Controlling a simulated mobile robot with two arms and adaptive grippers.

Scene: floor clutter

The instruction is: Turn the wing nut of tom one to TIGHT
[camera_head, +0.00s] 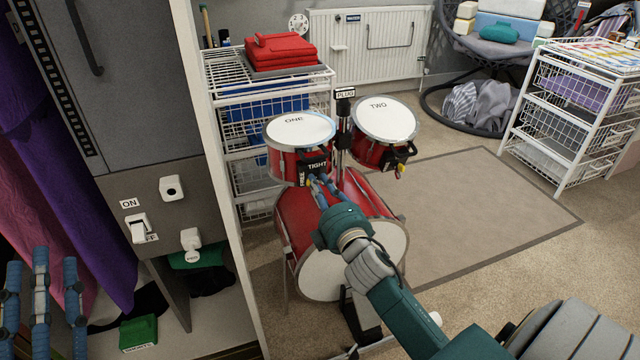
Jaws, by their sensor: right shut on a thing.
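Tom one (299,130), a red drum with a white head marked ONE, is mounted on the left above the red bass drum (355,195). A black plate (317,166) on its side reads TIGHT along the top and FREE down its left edge. My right gripper (317,184) is at this plate, its blue fingers shut on the wing nut. The fingers mostly hide the wing nut, and I cannot tell its angle. My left gripper (42,300) is at the lower left, far from the drums, its blue fingers apart and empty.
Tom two (384,120) hangs just right of tom one, with its own black bracket (396,156). A white wire rack (222,70) with folded red cloth (280,47) stands close behind. A rug (480,215) lies clear to the right.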

